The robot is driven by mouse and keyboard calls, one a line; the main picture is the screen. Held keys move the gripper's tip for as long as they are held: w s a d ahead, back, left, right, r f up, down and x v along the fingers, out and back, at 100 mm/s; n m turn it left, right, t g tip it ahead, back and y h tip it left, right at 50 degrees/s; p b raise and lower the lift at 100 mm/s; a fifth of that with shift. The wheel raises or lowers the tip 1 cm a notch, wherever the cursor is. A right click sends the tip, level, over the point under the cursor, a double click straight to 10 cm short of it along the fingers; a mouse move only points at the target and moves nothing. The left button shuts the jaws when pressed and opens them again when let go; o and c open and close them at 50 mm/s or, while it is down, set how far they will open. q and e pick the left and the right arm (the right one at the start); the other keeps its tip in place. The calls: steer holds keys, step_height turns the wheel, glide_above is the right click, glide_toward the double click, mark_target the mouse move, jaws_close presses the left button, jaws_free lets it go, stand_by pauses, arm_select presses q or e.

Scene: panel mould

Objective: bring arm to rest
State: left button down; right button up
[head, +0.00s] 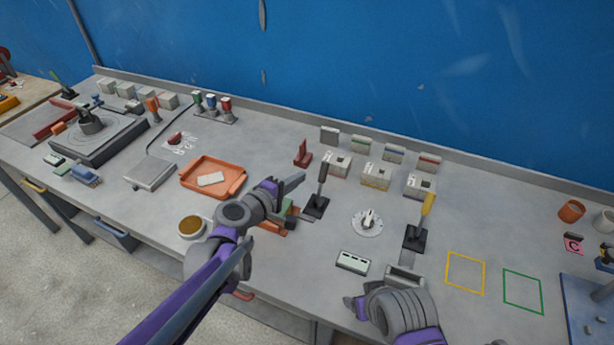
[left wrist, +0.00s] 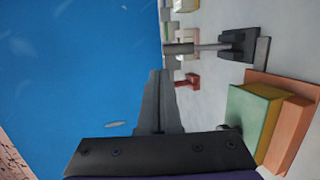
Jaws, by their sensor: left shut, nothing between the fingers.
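My left arm reaches in from the bottom left over the middle of the bench. Its gripper (head: 291,184) is shut and empty, above the bench and left of a black-handled lever (head: 318,190). The left wrist view shows its closed fingers (left wrist: 157,100), with nothing between them. A green block (left wrist: 252,112) and an orange part (left wrist: 289,135) lie beside the gripper there. My right gripper (head: 354,303) is low at the front edge of the bench; its fingers are mostly hidden, and I cannot tell whether it is open.
An orange tray (head: 233,191) holding a pale block stands left of my left gripper. A yellow-handled lever (head: 420,222), a round dial (head: 367,222) and several boxes stand to the right. Yellow (head: 449,270) and green (head: 506,288) outlines mark empty bench. A blue wall (head: 400,70) rises behind.

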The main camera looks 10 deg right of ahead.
arm_select(q)
steer(key=shift+s+a+r, duration=0.9)
steer(key=shift+s+a, duration=0.15)
steer(key=shift+a, duration=0.1)
steer(key=s+a+f+m+g+y, duration=0.2)
steer(key=s+a+f+m+y, duration=0.2)
steer(key=s+a, duration=0.8)
steer(key=s+a+f+m+g+y, duration=0.2)
steer(key=s+a+f+m+y, duration=0.3)
steer(key=s+a, duration=0.6)
steer(key=s+f+y, duration=0.1)
steer(key=s+f, duration=0.1)
steer(key=s, duration=0.1)
steer(key=shift+a+g+y, duration=0.35)
steer(key=shift+g+y, duration=0.05)
